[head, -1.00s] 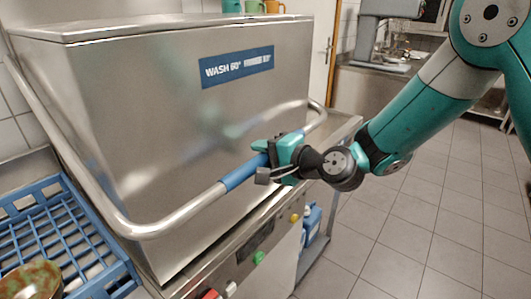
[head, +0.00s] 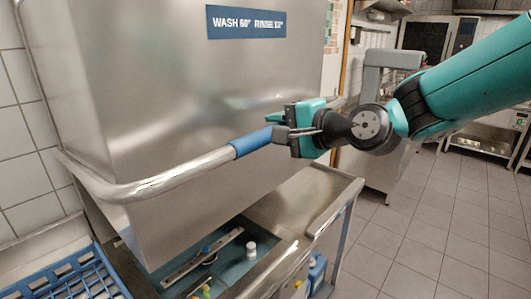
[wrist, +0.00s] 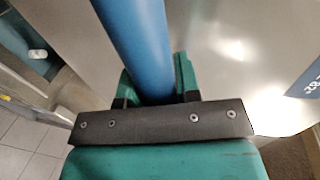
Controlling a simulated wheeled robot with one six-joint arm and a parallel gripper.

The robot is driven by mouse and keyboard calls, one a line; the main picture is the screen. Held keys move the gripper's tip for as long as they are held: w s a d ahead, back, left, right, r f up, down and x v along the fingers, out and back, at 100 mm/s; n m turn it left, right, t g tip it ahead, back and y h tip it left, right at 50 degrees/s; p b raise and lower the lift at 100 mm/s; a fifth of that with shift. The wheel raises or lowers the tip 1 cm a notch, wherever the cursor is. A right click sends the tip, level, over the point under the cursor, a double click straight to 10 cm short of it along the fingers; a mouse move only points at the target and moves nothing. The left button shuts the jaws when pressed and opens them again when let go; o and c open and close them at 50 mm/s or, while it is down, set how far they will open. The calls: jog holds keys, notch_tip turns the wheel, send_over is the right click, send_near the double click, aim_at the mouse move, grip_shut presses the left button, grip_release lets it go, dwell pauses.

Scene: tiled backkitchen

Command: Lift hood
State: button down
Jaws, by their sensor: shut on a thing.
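The steel hood (head: 150,90) of the dishwasher is raised, with an open gap between its lower edge and the machine's tub. A bent steel bar handle (head: 165,183) runs around its front, with a blue grip sleeve (head: 252,143) in the middle. My gripper (head: 284,137) is shut on the blue sleeve, and the wrist view shows the sleeve (wrist: 138,40) between both teal fingers. The tub (head: 232,262) is visible below, with a metal spray arm (head: 200,258) and a small white part (head: 251,250) in it.
A blue dish rack (head: 70,280) stands at the lower left beside the machine. A steel counter (head: 325,190) adjoins at the right, with a blue canister (head: 317,270) under it. Open tiled floor (head: 420,240) lies to the right.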

jog(key=shift+g+h, duration=0.3)
jog(key=r, duration=0.1)
jog(key=a+r, duration=0.1)
jog(key=r, duration=0.1)
jog(key=w+r+p, duration=0.1)
jog(key=r, duration=0.1)
jog(key=shift+a+r, duration=0.15)
jog(key=shift+r, duration=0.1)
jog(key=c, duration=0.8)
grip_release()
jog(key=shift+s, duration=0.1)
jog(key=shift+s+d+r+b, duration=0.1)
jog(key=shift+s+d+b, duration=0.05)
jog(key=shift+d+b, duration=0.2)
jog(key=b+v, duration=0.6)
jog(key=v, duration=1)
jog(key=shift+s+d+r+b, duration=0.15)
jog(key=shift+s+r+b, duration=0.1)
jog(key=shift+b, duration=0.1)
